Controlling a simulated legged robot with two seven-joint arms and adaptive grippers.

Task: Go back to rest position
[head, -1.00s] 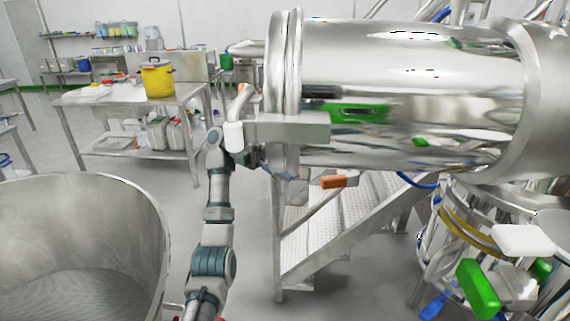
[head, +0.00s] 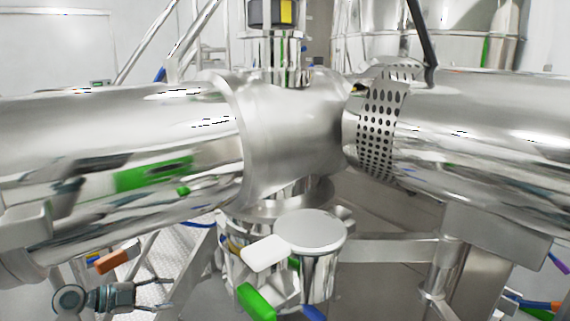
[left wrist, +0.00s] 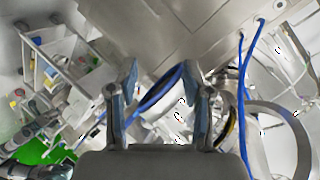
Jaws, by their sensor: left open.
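My left gripper (head: 169,294) is at the lower left of the head view, its fingers apart and pointing right. It is below the large horizontal steel cylinder (head: 120,150). In the left wrist view, the two fingers of my left gripper (left wrist: 160,72) stand apart with nothing held between them. A blue hose (left wrist: 160,90) shows behind the gap between the fingers. Most of my left arm is outside the head view. My right gripper is in neither view.
An orange-handled part (head: 117,258) sits just above my left wrist. A round steel lid (head: 310,231), a white handle (head: 265,253) and a green handle (head: 256,302) are right of the gripper. A perforated steel collar (head: 380,130) is farther right. Machinery crowds the view.

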